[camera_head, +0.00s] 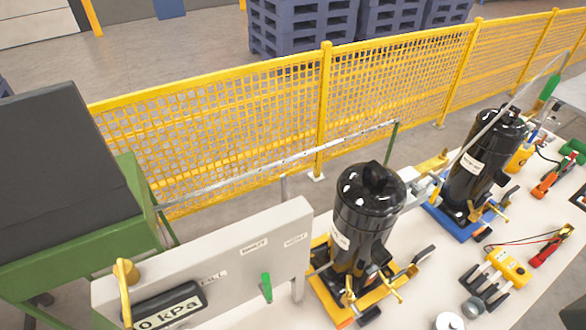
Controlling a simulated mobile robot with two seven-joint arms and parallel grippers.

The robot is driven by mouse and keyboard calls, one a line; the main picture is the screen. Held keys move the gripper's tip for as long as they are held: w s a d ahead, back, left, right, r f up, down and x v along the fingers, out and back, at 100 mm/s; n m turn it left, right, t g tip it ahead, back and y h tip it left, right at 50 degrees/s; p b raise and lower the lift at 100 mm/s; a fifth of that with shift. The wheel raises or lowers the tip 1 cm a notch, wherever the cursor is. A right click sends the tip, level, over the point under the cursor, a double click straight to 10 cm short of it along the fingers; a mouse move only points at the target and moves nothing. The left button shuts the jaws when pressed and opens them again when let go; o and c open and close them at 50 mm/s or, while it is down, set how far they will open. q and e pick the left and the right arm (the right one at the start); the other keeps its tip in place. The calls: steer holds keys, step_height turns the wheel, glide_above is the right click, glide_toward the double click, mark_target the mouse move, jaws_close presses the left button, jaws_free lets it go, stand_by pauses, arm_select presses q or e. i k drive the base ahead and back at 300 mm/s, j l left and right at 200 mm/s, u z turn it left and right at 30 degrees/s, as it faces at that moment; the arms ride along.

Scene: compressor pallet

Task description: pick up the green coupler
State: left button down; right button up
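A small green fitting (266,288), which looks like the green coupler, stands upright against the front of a grey panel (235,245) at the lower middle. Two other green parts show at the right: one (548,88) at the upper right and one (572,150) near the right edge. I cannot tell whether either is a coupler. Neither of my grippers is in view.
A black compressor (366,220) on a yellow base stands right of the panel. Another black compressor (482,165) on a blue base stands behind it. A yellow mesh fence (240,105) runs behind the pale worktop (420,290). A yellow meter (508,265) lies at right.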

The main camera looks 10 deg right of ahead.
mark_target(554, 79)
steer(key=z, duration=1.7)
steer(key=u, duration=0.45)
steer(key=i, duration=4.85)
steer(key=i+z, duration=0.25)
steer(key=z, duration=0.25)
steer(key=i+j+z, duration=0.15)
steer(key=z, duration=0.3)
steer(key=i+j+z, duration=0.15)
steer(key=z, duration=0.35)
steer(key=i+j+z, duration=0.2)
steer(key=z, duration=0.25)
steer(key=l+z, duration=0.1)
steer(key=z, duration=0.35)
steer(key=i+l+z, duration=0.1)
steer(key=z, duration=0.8)
steer(key=i+z, duration=0.15)
steer(key=z, duration=0.3)
steer(key=i+z, duration=0.1)
steer(key=z, duration=0.35)
